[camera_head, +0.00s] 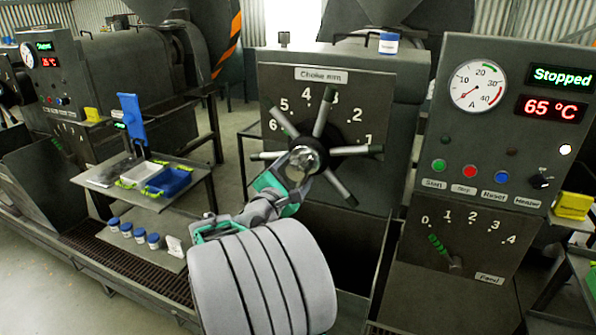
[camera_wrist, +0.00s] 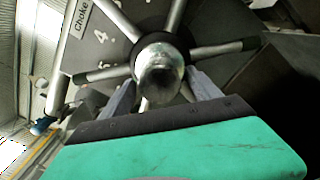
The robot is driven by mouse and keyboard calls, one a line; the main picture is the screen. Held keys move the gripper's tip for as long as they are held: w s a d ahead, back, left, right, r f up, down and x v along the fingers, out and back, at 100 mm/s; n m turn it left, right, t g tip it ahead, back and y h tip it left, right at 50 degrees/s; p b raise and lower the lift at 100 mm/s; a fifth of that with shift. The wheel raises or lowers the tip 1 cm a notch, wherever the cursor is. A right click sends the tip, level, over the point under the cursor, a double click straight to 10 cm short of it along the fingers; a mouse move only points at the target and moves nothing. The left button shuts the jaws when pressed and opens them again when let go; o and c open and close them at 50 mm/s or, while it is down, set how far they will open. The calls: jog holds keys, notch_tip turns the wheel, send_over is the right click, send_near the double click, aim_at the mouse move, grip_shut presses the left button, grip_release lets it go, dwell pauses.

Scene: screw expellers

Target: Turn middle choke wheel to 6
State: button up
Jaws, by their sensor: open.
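The choke wheel (camera_head: 306,155) is a dark hub with several grey spokes, on a dark plate labelled "Choke mm" with numbers 1 to 6 in an arc. One spoke points up between 3 and 4, another points upper left near 5 and 6. I cannot tell which spoke is the pointer. My gripper (camera_head: 297,172) is at the hub's front, coming from below. In the wrist view my gripper (camera_wrist: 160,82) is open, with its fingers on either side of the round metal hub end (camera_wrist: 159,72). I cannot tell whether they touch it. My arm hides the lower-left spoke.
A control panel (camera_head: 510,130) stands to the right, reading "Stopped" and 65 °C, with a feed lever (camera_head: 446,252) below. A side table (camera_head: 195,195) with trays is on the left. A small jar (camera_head: 388,43) stands above the plate.

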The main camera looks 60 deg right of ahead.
jog(key=b+v, duration=0.1)
jog(key=v, duration=0.5)
jog(key=shift+s, duration=0.1)
